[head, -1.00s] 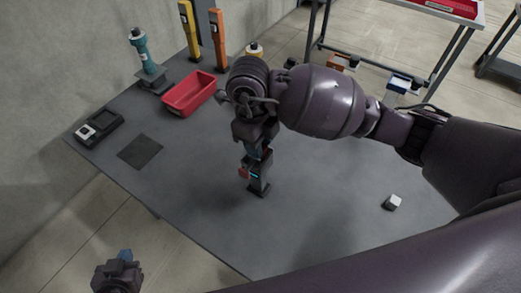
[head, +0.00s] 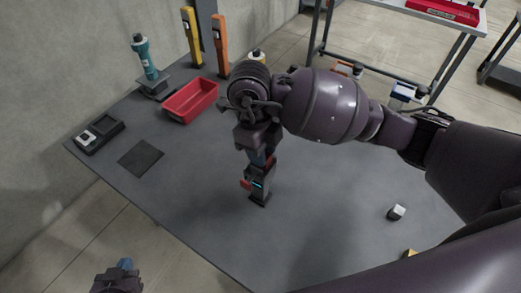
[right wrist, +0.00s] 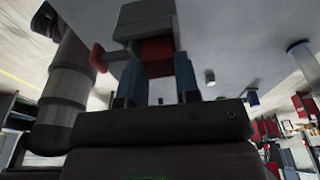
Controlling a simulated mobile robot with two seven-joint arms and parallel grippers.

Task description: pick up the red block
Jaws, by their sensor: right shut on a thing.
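The red block (right wrist: 157,52) sits between the two blue fingers of my right gripper (right wrist: 162,78) in the right wrist view, and the gripper is shut on it. Just past the block is a grey device (right wrist: 145,18) with a red knob on its side. In the head view my right gripper (head: 262,158) points down over this dark device (head: 259,184), which shows a cyan light; only a bit of red shows at the fingers. I cannot tell whether block and device touch. My left gripper (head: 122,268) is at the bottom left, beyond the table edge; its jaw opening is unclear.
On the grey table are a red bin (head: 190,101), a teal bottle-like tool (head: 145,58), a dark square mat (head: 141,158), a black tray (head: 98,134) and a small white-and-black block (head: 397,212). Yellow (head: 191,36) and orange (head: 220,45) posts stand behind. The table's middle front is clear.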

